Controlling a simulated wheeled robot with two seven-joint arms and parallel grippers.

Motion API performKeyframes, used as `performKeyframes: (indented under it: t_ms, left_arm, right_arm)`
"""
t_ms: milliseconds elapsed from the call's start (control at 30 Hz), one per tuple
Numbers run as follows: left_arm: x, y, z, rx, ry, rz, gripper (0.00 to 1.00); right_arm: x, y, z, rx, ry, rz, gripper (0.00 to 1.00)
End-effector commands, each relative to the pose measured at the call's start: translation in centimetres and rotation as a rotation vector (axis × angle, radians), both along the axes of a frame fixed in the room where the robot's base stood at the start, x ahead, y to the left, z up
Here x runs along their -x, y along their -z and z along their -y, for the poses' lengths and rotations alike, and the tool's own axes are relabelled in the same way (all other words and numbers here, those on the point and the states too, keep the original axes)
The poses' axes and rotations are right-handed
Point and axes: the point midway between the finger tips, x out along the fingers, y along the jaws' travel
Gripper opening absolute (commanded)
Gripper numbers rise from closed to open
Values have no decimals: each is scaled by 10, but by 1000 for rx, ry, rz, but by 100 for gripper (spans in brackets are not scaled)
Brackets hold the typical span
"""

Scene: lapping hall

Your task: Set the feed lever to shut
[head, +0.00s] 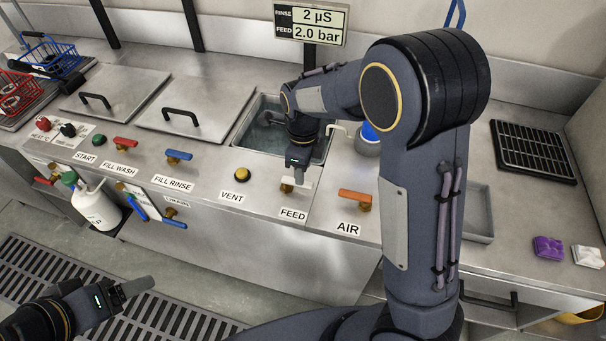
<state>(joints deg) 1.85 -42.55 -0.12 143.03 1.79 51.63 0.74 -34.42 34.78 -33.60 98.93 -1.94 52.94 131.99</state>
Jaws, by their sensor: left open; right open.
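The feed lever (303,184) is a small white handle on a brass valve body, just above the FEED label (293,215) on the steel bench. My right gripper (297,168) points down right at the lever and covers part of it. Whether its fingers touch the lever or straddle it, I cannot tell. The lever's exact angle is partly hidden. The display (311,23) reads feed 2.0 bar and rinse 2 µS. My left gripper (138,288) is open and empty, low at the left over the floor grating.
An orange AIR lever (355,196) stands to the right of the feed lever, and a brass VENT knob (242,174) to the left. Blue FILL RINSE (178,155) and red FILL WASH (124,143) levers are further left. A sink (240,133) lies behind.

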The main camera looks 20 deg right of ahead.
Motion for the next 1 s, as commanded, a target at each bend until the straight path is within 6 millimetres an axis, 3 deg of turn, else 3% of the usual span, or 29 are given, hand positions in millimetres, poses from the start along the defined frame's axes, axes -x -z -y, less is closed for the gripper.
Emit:
performKeyframes:
  t_ms: [100, 267, 833, 1000]
  left_arm:
    - [0, -1, 0, 0, 0, 0, 72]
    - [0, -2, 0, 0, 0, 0, 72]
    - [0, -2, 0, 0, 0, 0, 72]
    - [0, -2, 0, 0, 0, 0, 72]
  right_arm:
    - [-1, -21, -1, -2, -1, 4, 42]
    - [0, -35, 0, -1, 0, 1, 42]
    - [1, -38, 1, -4, -4, 0, 42]
    - [21, -51, 13, -97, -159, 21, 42]
